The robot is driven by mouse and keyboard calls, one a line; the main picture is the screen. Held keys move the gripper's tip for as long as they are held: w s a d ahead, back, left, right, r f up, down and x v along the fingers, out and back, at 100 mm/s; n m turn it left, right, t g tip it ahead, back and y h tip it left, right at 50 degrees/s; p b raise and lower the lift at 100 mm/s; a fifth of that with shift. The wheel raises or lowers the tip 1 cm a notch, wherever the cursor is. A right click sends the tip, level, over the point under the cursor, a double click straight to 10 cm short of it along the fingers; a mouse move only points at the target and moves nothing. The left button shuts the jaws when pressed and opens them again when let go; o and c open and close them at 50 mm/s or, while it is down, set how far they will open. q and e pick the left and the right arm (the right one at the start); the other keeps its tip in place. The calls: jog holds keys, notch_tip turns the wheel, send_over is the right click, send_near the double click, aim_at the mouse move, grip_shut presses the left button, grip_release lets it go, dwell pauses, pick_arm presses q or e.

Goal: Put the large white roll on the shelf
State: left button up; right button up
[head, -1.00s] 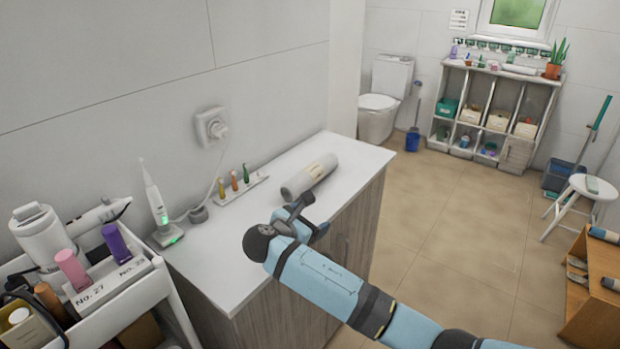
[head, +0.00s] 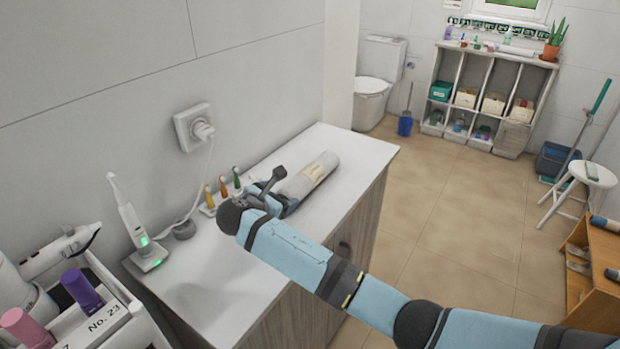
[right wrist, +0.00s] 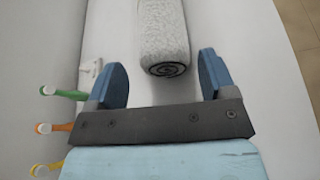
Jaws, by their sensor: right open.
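My right gripper (head: 270,190) is over the counter at the near end of the roll. In the right wrist view its two blue fingers (right wrist: 160,78) are spread apart, with the roll's end just ahead and between their lines. Nothing is held. The cubby shelf (head: 480,85) stands against the far wall. My left gripper is out of view.
Small coloured brushes in a holder (head: 208,209) stand just left of my right gripper. An electric toothbrush on its charger (head: 135,225) is nearer. A cart with bottles (head: 85,300) is at lower left. A stool (head: 590,175) and wooden rack (head: 598,270) are right; the floor between is clear.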

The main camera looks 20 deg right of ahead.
aim_at(290, 193)
jog(key=shift+f+x, duration=0.15)
jog(key=shift+x, duration=1.35)
jog(key=shift+f+x, duration=0.1)
jog(key=shift+x, duration=1.4)
jog(key=shift+s+r, duration=0.15)
jog(key=c, duration=1)
